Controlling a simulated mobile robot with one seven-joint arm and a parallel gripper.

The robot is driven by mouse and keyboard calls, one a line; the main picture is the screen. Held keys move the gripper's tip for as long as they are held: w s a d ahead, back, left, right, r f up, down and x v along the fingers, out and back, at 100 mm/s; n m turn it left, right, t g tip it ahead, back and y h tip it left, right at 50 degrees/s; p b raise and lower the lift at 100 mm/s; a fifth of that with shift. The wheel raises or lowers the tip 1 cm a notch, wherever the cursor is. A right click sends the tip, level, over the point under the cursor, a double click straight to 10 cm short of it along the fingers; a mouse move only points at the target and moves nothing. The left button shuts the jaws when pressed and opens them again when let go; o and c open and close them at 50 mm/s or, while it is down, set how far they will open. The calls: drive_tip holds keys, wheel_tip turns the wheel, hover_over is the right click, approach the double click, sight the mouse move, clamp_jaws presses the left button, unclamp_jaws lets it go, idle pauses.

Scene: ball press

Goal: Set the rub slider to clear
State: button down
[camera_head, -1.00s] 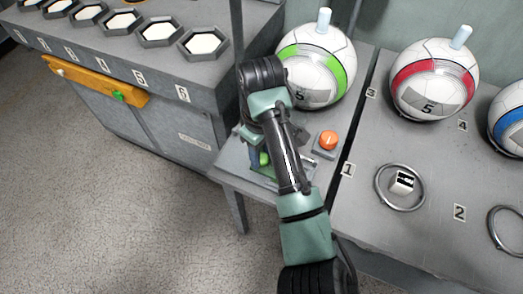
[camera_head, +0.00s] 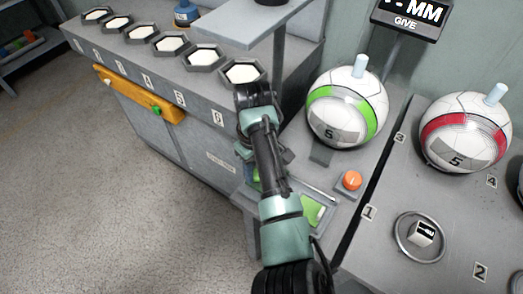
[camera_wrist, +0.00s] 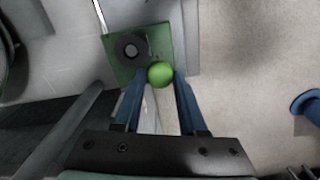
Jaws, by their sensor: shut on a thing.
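In the wrist view a round green knob (camera_wrist: 160,74) sits between the tips of the two blue fingers of my gripper (camera_wrist: 158,80). The gripper is shut on it. I cannot make out any slider marking or a "clear" label. In the head view my arm hides the gripper and the knob; a green panel (camera_head: 313,210) shows on the grey stand to the right of my arm.
An orange button (camera_head: 351,181) stands right of my arm. Balls with a green band (camera_head: 347,107) and a red band (camera_head: 464,132) stand behind. A bench with hexagonal trays (camera_head: 243,72) and a yellow bar (camera_head: 140,95) is at the left. The floor in front is clear.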

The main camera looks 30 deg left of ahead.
drive_tip(key=shift+a+r, duration=0.1)
drive_tip(key=shift+a, duration=0.15)
drive_tip(key=shift+c, duration=2.3)
unclamp_jaws()
drive_tip(key=shift+a, duration=0.1)
wheel_tip(320, 180, up, 7)
drive_tip(key=shift+r+p, duration=0.2)
drive_tip(key=shift+p, duration=0.3)
